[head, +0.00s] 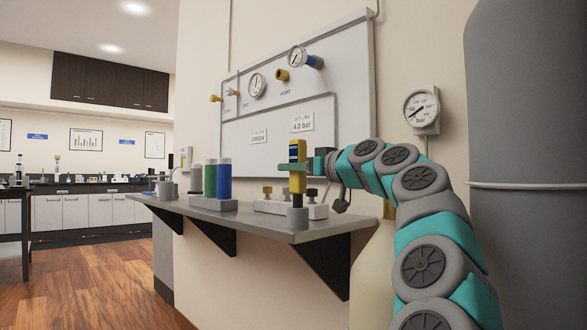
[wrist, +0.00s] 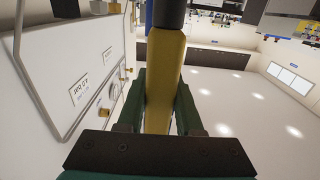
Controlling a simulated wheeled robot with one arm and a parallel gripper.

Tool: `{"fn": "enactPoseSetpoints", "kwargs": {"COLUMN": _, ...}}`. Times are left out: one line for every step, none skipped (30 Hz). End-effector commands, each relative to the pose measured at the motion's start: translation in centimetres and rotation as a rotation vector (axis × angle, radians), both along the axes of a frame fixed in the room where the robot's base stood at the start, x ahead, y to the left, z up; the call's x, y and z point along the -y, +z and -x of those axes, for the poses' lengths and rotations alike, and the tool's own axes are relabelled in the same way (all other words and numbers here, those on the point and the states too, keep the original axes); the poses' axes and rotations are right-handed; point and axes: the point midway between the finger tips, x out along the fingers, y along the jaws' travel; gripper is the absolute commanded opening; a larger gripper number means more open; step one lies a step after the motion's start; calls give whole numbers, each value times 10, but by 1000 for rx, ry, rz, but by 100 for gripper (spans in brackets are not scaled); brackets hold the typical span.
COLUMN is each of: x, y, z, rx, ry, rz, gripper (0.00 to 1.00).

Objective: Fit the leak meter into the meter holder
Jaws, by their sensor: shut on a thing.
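The leak meter (head: 297,184) is a yellow upright body with a dark screen near its top. My gripper (head: 300,166) is shut on its upper part, above the front right end of the shelf. The meter holder (head: 297,220) looks like a short grey round cup on the shelf, directly under the meter. The meter's lower end meets or nearly meets the cup's top; I cannot tell how deep it sits. In the wrist view the yellow meter (wrist: 163,60) stands between the green fingers (wrist: 163,90), with a dark cylinder (wrist: 171,14) at its far end.
The grey wall shelf (head: 255,229) also carries a block with green and blue cylinders (head: 216,182), a valve block (head: 270,206) and a grey mug (head: 167,190). A gauge panel (head: 300,90) hangs behind. A large grey tank (head: 525,150) stands at right.

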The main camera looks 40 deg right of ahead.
Motion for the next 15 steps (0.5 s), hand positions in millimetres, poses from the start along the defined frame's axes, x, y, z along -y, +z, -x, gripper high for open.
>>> {"fn": "enactPoseSetpoints", "kwargs": {"x": 0, "y": -2, "z": 0, "rx": 1, "ry": 0, "rz": 0, "gripper": 0}}
{"fn": "enactPoseSetpoints", "kwargs": {"x": 0, "y": -3, "z": 0, "rx": 1, "ry": 0, "rz": 0, "gripper": 0}}
{"fn": "enactPoseSetpoints", "kwargs": {"x": 0, "y": -4, "z": 0, "rx": 1, "ry": 0, "rz": 0, "gripper": 0}}
{"fn": "enactPoseSetpoints", "kwargs": {"x": 0, "y": -4, "z": 0, "rx": 1, "ry": 0, "rz": 0, "gripper": 0}}
{"fn": "enactPoseSetpoints", "kwargs": {"x": 0, "y": -5, "z": 0, "rx": 1, "ry": 0, "rz": 0, "gripper": 0}}
{"fn": "enactPoseSetpoints", "kwargs": {"x": 0, "y": -6, "z": 0, "rx": 1, "ry": 0, "rz": 0, "gripper": 0}}
{"fn": "enactPoseSetpoints", "kwargs": {"x": 0, "y": -6, "z": 0, "rx": 1, "ry": 0, "rz": 0, "gripper": 0}}
{"fn": "enactPoseSetpoints", "kwargs": {"x": 0, "y": -7, "z": 0, "rx": 1, "ry": 0, "rz": 0, "gripper": 0}}
{"fn": "enactPoseSetpoints", "kwargs": {"x": 0, "y": -8, "z": 0, "rx": 1, "ry": 0, "rz": 0, "gripper": 0}}
{"fn": "enactPoseSetpoints", "kwargs": {"x": 0, "y": -9, "z": 0, "rx": 1, "ry": 0, "rz": 0, "gripper": 0}}
{"fn": "enactPoseSetpoints", "kwargs": {"x": 0, "y": -9, "z": 0, "rx": 1, "ry": 0, "rz": 0, "gripper": 0}}
{"fn": "enactPoseSetpoints", "kwargs": {"x": 0, "y": -10, "z": 0, "rx": 1, "ry": 0, "rz": 0, "gripper": 0}}
{"fn": "enactPoseSetpoints", "kwargs": {"x": 0, "y": -11, "z": 0, "rx": 1, "ry": 0, "rz": 0, "gripper": 0}}
{"fn": "enactPoseSetpoints", "kwargs": {"x": 0, "y": -12, "z": 0, "rx": 1, "ry": 0, "rz": 0, "gripper": 0}}
{"fn": "enactPoseSetpoints", "kwargs": {"x": 0, "y": -13, "z": 0, "rx": 1, "ry": 0, "rz": 0, "gripper": 0}}
